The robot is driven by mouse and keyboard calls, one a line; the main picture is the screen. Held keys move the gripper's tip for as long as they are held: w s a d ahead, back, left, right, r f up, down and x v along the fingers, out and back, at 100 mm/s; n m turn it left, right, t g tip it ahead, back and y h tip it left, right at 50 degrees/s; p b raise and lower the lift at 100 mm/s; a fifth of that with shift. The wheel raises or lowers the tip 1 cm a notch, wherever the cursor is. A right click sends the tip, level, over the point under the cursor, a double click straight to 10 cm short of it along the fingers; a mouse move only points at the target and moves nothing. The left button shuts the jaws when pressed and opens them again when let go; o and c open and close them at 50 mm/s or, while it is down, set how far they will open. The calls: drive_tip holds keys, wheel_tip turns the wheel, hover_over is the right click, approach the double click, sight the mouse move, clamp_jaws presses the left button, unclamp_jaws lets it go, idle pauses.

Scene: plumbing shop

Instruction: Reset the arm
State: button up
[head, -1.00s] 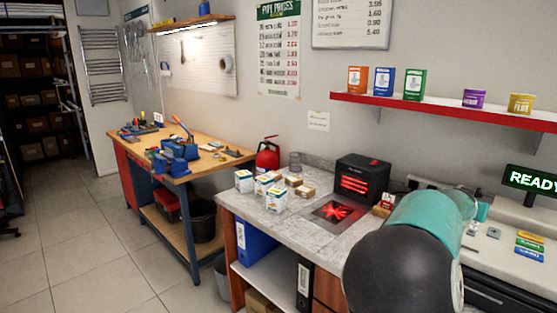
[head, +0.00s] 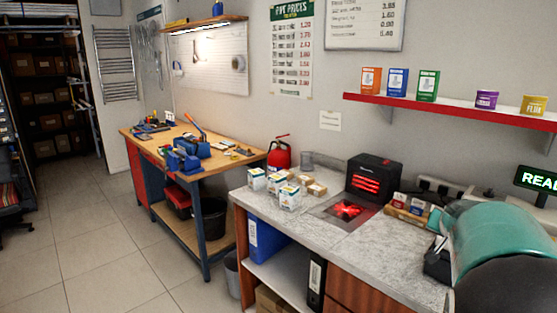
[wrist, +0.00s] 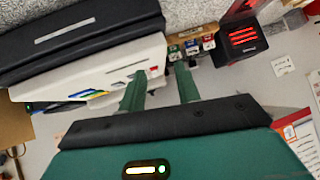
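In the wrist view my gripper (wrist: 160,78) shows two green fingers spread apart with a clear gap, and nothing is held between them. The fingers point toward the counter and the wall side. In the head view my teal and black arm (head: 505,245) fills the lower right corner and covers part of the counter. The gripper's fingers cannot be made out in the head view.
The grey counter (head: 395,255) holds small white boxes (head: 289,197), a black red-lit scanner (head: 374,178) and a rack of small packs (head: 408,207). A red shelf (head: 450,109) hangs above. A white till (wrist: 90,75) is left of my fingers.

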drive_tip(key=s+a+n+y, duration=0.2)
drive_tip(key=s+a, duration=0.2)
drive_tip(key=a, duration=0.4)
drive_tip(key=s+a+n+g+y, duration=0.1)
drive_tip(key=s+a+n+y, duration=0.1)
drive_tip(key=s+a, duration=0.45)
drive_tip(key=s+a+n+y, duration=0.1)
drive_tip(key=s+a+y, duration=0.15)
drive_tip(key=a, duration=0.65)
drive_tip(key=s+a+f+n+g, duration=0.1)
drive_tip(key=s+a+n, duration=0.3)
drive_tip(key=s+a, duration=0.5)
drive_tip(key=s+f, duration=0.1)
drive_tip(key=s, duration=0.3)
drive_tip(key=shift+s+g+h, duration=0.15)
drive_tip(key=shift+g+h, duration=0.15)
drive_tip(key=shift+h, duration=0.05)
